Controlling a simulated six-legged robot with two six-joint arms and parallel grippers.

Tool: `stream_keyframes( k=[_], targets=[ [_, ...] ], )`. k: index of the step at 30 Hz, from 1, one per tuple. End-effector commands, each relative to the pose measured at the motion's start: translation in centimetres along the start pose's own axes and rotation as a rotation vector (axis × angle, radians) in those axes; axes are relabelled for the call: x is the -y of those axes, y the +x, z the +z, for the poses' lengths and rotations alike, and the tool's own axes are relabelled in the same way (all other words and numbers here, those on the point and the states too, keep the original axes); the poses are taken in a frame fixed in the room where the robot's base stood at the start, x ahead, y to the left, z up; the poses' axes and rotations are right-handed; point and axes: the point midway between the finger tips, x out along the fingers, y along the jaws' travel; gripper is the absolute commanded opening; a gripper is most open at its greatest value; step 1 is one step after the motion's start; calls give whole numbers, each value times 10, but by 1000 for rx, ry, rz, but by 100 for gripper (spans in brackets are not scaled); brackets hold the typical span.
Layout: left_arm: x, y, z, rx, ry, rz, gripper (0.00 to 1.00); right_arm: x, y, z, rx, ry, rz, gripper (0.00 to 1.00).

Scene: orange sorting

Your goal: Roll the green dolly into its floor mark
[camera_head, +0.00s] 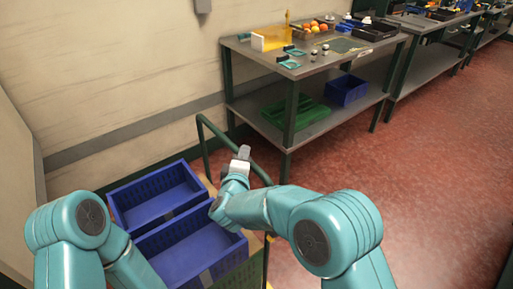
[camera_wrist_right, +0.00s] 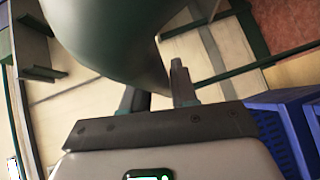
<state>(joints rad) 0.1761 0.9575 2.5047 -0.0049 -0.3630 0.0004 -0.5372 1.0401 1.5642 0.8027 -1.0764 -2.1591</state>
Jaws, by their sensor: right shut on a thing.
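The dolly's dark green handle (camera_head: 204,150) is a tube frame standing between the blue crates and the workbench in the head view. My right gripper (camera_head: 243,153) is at its top bar and shut on it. In the right wrist view the thick green tube (camera_wrist_right: 110,35) passes right at the fingers (camera_wrist_right: 158,88). The dolly's deck is mostly hidden under the crates and behind my arms. My left arm comes in at the lower left, but its gripper is out of the picture. A yellow strip (camera_head: 267,262) shows near the dolly; I cannot tell whether it is the floor mark.
Blue crates (camera_head: 113,196) and (camera_head: 243,246) sit over the dolly, the latter crate nearer me. A workbench (camera_head: 268,66) stands just behind the handle, with green crates (camera_head: 296,115) and a blue bin (camera_head: 345,90) on its lower shelf. A wall borders the left. The red floor (camera_head: 430,170) at right is clear.

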Motion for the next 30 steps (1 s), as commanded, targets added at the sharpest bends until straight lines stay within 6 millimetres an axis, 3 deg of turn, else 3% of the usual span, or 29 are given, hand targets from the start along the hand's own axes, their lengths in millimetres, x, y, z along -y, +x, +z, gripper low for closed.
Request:
stream_keyframes(
  k=[17,18,19,30],
  targets=[
    [-1,-4,0,0,0,0,0,3,-11,-8,-2,-2,-1,0],
    [-1,-4,0,0,0,0,0,3,-11,-8,-2,-2,-1,38],
    [-1,-4,0,0,0,0,0,3,-11,-8,-2,-2,-1,47],
    [-2,-4,0,0,0,0,0,1,-10,-6,1,0,2,47]
  ],
)
